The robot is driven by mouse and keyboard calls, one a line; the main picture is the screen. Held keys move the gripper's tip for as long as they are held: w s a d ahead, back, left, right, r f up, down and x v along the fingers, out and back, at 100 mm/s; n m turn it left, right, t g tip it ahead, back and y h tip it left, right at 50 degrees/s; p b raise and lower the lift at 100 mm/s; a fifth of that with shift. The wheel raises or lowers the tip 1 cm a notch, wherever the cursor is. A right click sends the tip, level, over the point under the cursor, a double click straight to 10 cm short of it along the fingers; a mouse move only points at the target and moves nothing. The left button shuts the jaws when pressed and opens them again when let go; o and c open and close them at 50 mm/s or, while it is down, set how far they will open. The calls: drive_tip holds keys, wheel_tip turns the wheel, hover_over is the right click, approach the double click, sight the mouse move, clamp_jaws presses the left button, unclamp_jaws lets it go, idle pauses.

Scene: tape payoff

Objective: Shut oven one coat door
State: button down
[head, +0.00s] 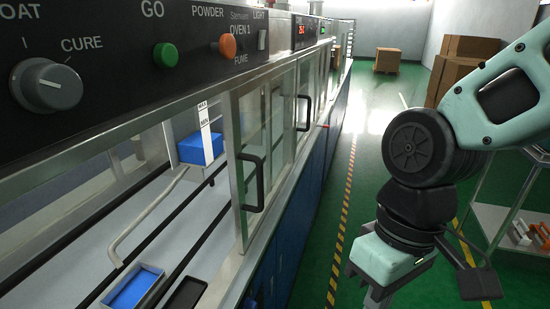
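Oven 1's front runs along the left in the head view, under a black control panel (120,50). A glass door (262,130) in a metal frame has a black handle (251,182) on its near edge. To the left of this door, the front of the oven is open and its pale inside shows. I cannot tell for sure which panel is the coat door. My gripper (376,296) is at lower right over the green floor, apart from the door and handle. Its fingers are mostly cut off by the bottom edge, so its opening is hidden.
Inside the oven are a blue box (200,149), a blue tray (132,290) and a bent pale rod (148,214). A second black handle (306,112) is farther along. Cardboard boxes (462,65) and a metal cart (510,222) stand right. The green aisle is clear.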

drive_tip(key=w+a+r+m+g+y+b, duration=0.1)
drive_tip(key=w+a+g+y, duration=0.2)
drive_tip(key=w, duration=0.4)
drive_tip(key=w+a+r+m+g+y, duration=0.2)
drive_tip(key=w+a+y, duration=0.2)
drive_tip(key=w, duration=0.4)
drive_tip(key=w+d+r+t+y, duration=0.15)
drive_tip(key=w+y, duration=0.25)
drive_tip(key=w, duration=0.4)
drive_tip(key=w+d+r+y, duration=0.25)
drive_tip(key=w+y, duration=0.25)
drive_tip(key=w, duration=0.3)
drive_tip(key=s+a+p, duration=0.3)
drive_tip(key=s+a, duration=0.4)
drive_tip(key=a, duration=0.3)
drive_tip(key=shift+f+p, duration=0.15)
drive_tip(key=shift+p, duration=0.2)
drive_tip(key=shift+a, duration=0.1)
